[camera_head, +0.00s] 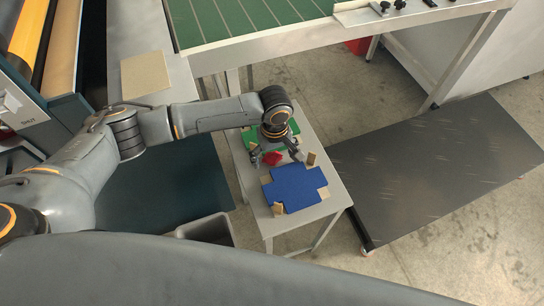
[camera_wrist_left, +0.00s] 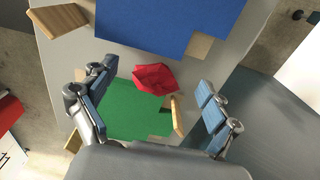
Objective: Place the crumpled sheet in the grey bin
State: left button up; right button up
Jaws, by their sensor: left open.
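The crumpled sheet is a small red, creased piece (camera_head: 272,158) on the small grey table, between a green sheet and a blue cross-shaped sheet. In the left wrist view the red crumpled sheet (camera_wrist_left: 156,78) lies between my spread fingers, partly over the green sheet's edge. My left gripper (camera_head: 274,156) is open and empty, pointing down above it; its fingers show apart in the wrist view (camera_wrist_left: 157,80). The grey bin (camera_head: 207,230) stands on the floor left of the small table, partly hidden at the bottom. My right gripper is not in view.
The blue cross-shaped sheet (camera_head: 295,188) and green sheet (camera_head: 252,137) lie on the small table (camera_head: 325,165) with several small wooden blocks. A dark flat platform (camera_head: 445,165) is at right. A green-topped bench (camera_head: 250,22) is behind.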

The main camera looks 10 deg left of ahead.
pick_arm(q)
jog(key=shift+f, duration=0.5)
jog(key=c, duration=0.9)
jog(key=shift+r, duration=0.6)
jog(key=s+d+r, duration=0.2)
jog(key=d+r, duration=0.4)
jog(key=s+d+r+b, duration=0.1)
jog(key=s+d+r, duration=0.1)
jog(key=d+r, duration=0.4)
jog(key=shift+s+d, duration=0.35)
jog(key=shift+d, duration=0.2)
